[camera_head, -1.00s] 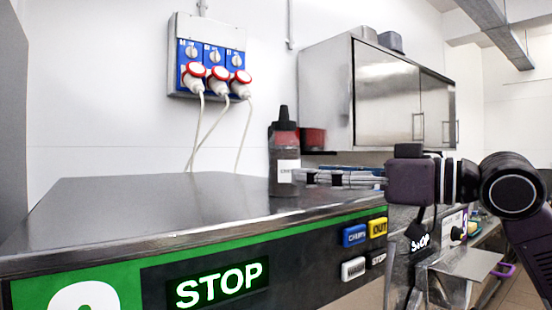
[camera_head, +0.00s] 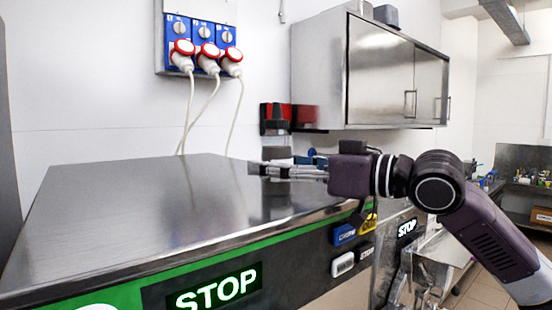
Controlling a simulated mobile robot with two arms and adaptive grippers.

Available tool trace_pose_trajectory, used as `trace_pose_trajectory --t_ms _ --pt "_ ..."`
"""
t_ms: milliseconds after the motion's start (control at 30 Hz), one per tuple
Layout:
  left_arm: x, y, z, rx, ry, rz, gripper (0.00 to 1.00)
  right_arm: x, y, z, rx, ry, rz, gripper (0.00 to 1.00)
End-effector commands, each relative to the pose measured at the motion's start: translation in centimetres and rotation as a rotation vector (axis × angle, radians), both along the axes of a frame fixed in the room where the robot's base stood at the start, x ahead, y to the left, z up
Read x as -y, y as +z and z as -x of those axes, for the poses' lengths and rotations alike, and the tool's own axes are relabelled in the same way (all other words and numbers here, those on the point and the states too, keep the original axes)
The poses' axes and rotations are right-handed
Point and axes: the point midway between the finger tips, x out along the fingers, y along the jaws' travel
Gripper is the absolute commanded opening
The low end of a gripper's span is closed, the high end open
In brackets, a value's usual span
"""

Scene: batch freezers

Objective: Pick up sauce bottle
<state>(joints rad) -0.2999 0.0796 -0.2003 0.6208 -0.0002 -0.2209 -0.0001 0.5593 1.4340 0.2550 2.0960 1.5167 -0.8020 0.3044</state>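The dark red sauce bottle with a black cap and white label no longer stands upright on the steel machine top (camera_head: 130,205). A small dark grey shape (camera_head: 278,153) shows just behind the fingers; I cannot tell whether it is part of the bottle. My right gripper (camera_head: 262,170) reaches in from the right, low over the right back part of the machine top, its fingers pointing left. The fingers are seen side-on, so their gap is unclear, and no bottle is visible between them. My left gripper is out of view.
Red and dark containers (camera_head: 276,115) sit on the wall behind, beside a steel cabinet (camera_head: 380,75). Sockets with red plugs (camera_head: 207,50) hang cables behind the machine. STOP and other buttons (camera_head: 344,264) line its front. Most of the top is clear.

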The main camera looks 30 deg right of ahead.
Motion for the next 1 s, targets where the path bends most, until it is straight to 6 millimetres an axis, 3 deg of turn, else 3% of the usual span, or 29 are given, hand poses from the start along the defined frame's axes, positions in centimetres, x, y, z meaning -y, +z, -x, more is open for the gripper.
trace_pose_trajectory --t_ms 33,400,767,1000 --pt "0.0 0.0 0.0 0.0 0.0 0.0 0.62 0.0 0.0 0.0 0.0 0.0 0.0 0.54" --pt "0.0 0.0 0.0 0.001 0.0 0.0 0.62 0.0 0.2 0.1 0.004 0.0 -0.001 0.15" --pt "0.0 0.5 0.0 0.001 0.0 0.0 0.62 0.0 0.9 0.1 0.004 -0.001 0.002 0.15" --pt "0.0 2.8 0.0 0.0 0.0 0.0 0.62 0.2 4.2 0.1 0.004 -0.005 0.003 0.15"
